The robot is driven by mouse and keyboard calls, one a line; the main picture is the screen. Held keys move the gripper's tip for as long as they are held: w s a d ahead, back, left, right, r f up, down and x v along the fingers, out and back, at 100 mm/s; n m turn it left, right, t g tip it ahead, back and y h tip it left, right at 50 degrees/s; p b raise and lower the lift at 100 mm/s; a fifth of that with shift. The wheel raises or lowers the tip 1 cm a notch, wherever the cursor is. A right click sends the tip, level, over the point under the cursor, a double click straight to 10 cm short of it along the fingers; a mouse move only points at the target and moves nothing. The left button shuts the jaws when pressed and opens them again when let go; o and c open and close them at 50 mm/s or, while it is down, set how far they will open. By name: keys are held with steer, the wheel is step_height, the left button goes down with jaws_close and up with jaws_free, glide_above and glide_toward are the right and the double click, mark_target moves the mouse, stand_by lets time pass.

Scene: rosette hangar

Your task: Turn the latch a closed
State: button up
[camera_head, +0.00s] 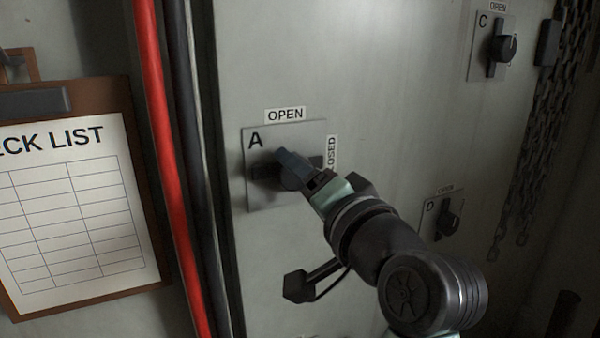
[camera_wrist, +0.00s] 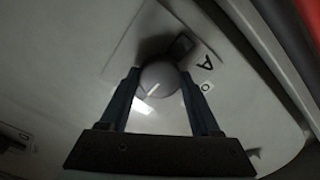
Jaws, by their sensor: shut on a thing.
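Latch A is a dark knob with a crossbar (camera_head: 265,173) on a grey square plate marked A (camera_head: 258,198). An OPEN label (camera_head: 285,114) is above the plate and a CLOSED label (camera_head: 332,151) is at its right edge. The bar lies roughly level, one end towards the CLOSED label. My gripper (camera_head: 297,170) is shut on the knob and hides part of it. In the wrist view the round knob (camera_wrist: 158,80), with a short white line, sits between the two fingers of my gripper (camera_wrist: 159,73).
Latch C (camera_head: 500,46) is at the upper right and latch D (camera_head: 446,222) at the lower right, beside my arm. Chains (camera_head: 540,130) hang at the right. A red pipe (camera_head: 164,150) and a clipboard with a check list (camera_head: 75,215) are at the left.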

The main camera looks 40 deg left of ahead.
steer(key=o, duration=1.4)
steer(key=b+v, duration=0.5)
steer(key=v, duration=0.8)
steer(key=shift+b, duration=0.35)
steer(key=shift+w, duration=0.1)
